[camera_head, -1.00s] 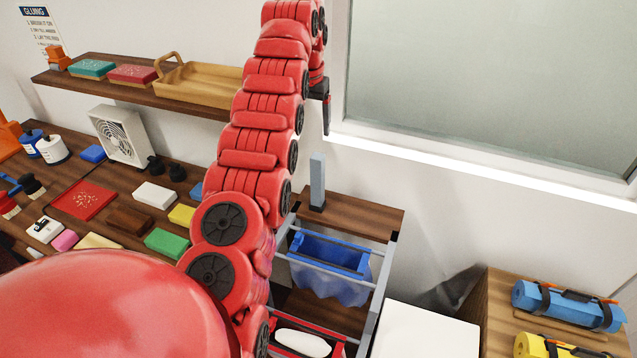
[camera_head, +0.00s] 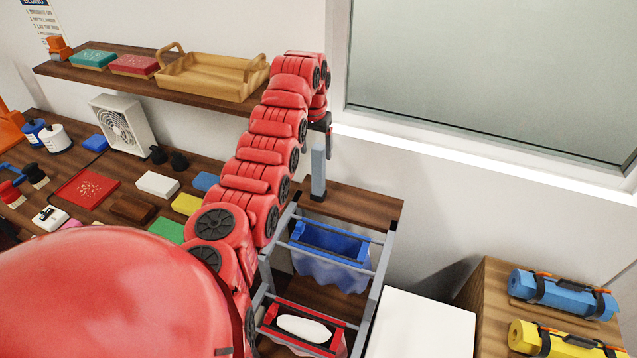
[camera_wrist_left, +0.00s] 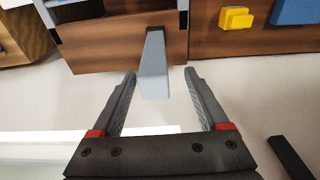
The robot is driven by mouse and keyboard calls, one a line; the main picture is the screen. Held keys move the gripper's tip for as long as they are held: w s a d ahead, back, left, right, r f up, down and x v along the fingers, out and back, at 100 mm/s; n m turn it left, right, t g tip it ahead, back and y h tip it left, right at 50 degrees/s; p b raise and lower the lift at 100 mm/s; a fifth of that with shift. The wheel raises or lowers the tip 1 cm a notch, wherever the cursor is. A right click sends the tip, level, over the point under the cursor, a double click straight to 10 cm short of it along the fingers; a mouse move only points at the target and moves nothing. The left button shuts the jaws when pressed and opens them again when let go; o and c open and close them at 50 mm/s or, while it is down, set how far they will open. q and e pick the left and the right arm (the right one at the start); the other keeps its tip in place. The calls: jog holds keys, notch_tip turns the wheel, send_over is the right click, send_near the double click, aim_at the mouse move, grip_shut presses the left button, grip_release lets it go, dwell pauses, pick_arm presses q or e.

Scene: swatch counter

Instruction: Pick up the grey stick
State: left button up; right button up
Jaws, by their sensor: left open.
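The grey stick (camera_head: 318,173) stands upright on the small wooden shelf top (camera_head: 360,207) behind the blue bin. It also shows in the left wrist view (camera_wrist_left: 153,68), with its near end appearing between the two fingers. My left gripper (camera_wrist_left: 160,75) is open, with a gap visible on both sides of the stick. In the head view my left gripper (camera_head: 328,140) is at the stick's upper end, partly hidden by my red arm. My right gripper does not show.
A rack with a blue bin (camera_head: 328,240) and a red bin (camera_head: 270,318) stands in front of the stick. A wall shelf with a wooden tray (camera_head: 210,75) is to the left. The window ledge is behind. A counter with colored blocks lies left.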

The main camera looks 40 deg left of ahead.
aim_at(319, 161)
pick_arm(q)
jog(key=shift+d+f+p, duration=0.1)
jog(key=shift+f+p, duration=0.15)
jog(key=shift+p, duration=0.15)
jog(key=f, duration=0.1)
jog(key=f+p, duration=0.2)
jog(key=shift+w+d+f, duration=0.15)
jog(key=shift+w+d, duration=0.1)
jog(key=shift+w+f, duration=0.15)
jog(key=shift+f, duration=0.45)
grip_shut()
dwell(0.4)
